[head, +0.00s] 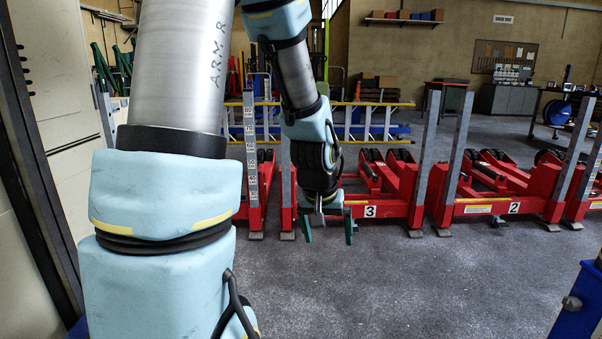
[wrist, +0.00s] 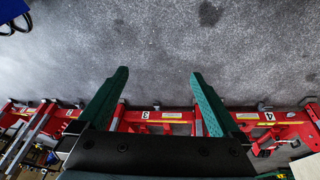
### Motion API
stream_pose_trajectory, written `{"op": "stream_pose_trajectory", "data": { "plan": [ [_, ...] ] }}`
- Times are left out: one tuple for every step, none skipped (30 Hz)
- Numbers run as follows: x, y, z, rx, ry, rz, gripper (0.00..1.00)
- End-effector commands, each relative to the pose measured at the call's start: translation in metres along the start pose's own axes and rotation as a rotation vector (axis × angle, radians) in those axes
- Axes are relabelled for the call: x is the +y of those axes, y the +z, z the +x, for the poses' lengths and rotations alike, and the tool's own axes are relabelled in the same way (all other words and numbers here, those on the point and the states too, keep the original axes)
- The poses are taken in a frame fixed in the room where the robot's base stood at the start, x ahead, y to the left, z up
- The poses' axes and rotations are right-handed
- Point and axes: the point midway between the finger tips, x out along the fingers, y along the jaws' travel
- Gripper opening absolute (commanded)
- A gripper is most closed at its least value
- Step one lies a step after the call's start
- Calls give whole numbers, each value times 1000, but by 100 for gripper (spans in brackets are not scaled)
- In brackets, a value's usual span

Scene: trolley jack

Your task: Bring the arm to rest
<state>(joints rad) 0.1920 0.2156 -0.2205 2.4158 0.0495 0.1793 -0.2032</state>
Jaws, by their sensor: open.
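My gripper (head: 328,238) hangs from my arm near the middle of the head view, pointing down. Its two green fingers are apart with nothing between them. In the wrist view the open green fingers (wrist: 157,92) reach out over bare grey floor. In the head view the gripper is in front of a red trolley jack (head: 385,190) marked 3. I cannot tell the exact gap, but no contact shows. My arm covers the left part of the head view and hides what is behind it.
Another red jack (head: 495,195), marked 2, stands to the right. Grey upright posts (head: 455,155) rise between the jacks. A blue object (head: 578,305) is at the lower right edge. A cabinet (head: 505,100) and a blue reel (head: 557,112) stand farther back. The grey floor (head: 420,290) in front is clear.

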Motion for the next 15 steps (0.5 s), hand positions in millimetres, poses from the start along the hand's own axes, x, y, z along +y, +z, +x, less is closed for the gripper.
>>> {"op": "stream_pose_trajectory", "data": {
  "plan": [
    [-24,11,-10,-23,-33,-22,100],
    [-35,19,-15,-39,-49,-34,100],
    [-49,29,-22,-60,-67,-48,100],
    [-59,36,-27,-75,-79,-59,100],
    [-68,44,-31,-91,-89,-71,100],
    [-79,55,-38,-112,-100,-86,100],
    [-86,62,-43,-126,-107,-98,100],
    [-93,70,-47,-142,-113,-110,100],
    [-102,82,-54,-161,-118,-128,100],
    [-108,90,-58,-176,-121,-141,100],
    [-109,91,-67,-184,-121,-143,100],
    [-106,85,-78,-183,-120,-136,100],
    [-105,83,-83,-183,-120,-136,100],
    [-104,81,-88,-182,-120,-136,100],
    [-104,78,-95,-182,-120,-136,100]
  ]
}}
